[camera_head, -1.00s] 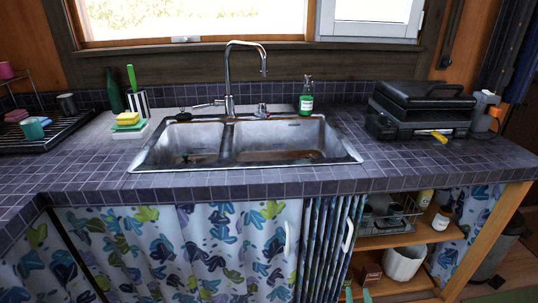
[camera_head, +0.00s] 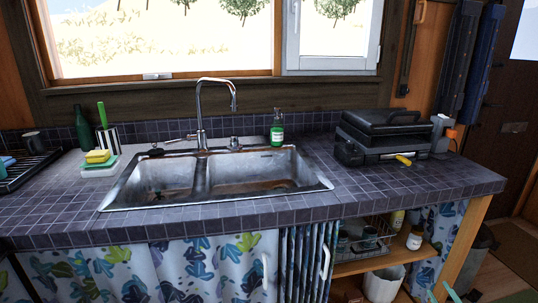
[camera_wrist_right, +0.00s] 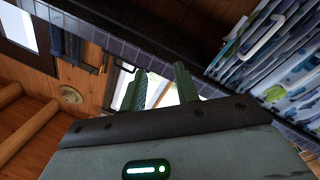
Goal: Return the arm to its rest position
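The tips of my right gripper (camera_head: 441,296) show as green slivers at the bottom edge of the head view, right of centre. They are in front of the open shelf below the counter. In the right wrist view the two green fingers of my right gripper (camera_wrist_right: 160,84) stand apart with nothing between them, so it is open and empty. The wrist view looks up past the counter edge towards the window. The rest of my right arm is below the head view. My left gripper is not in view.
A tiled counter (camera_head: 230,216) with a double sink (camera_head: 205,190) spans the view. A black case (camera_head: 385,135), a soap bottle (camera_head: 277,128) and sponges (camera_head: 97,156) stand on it. Below are a patterned curtain (camera_head: 190,270) and a shelf with a white pot (camera_head: 383,284). Floor shows at right.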

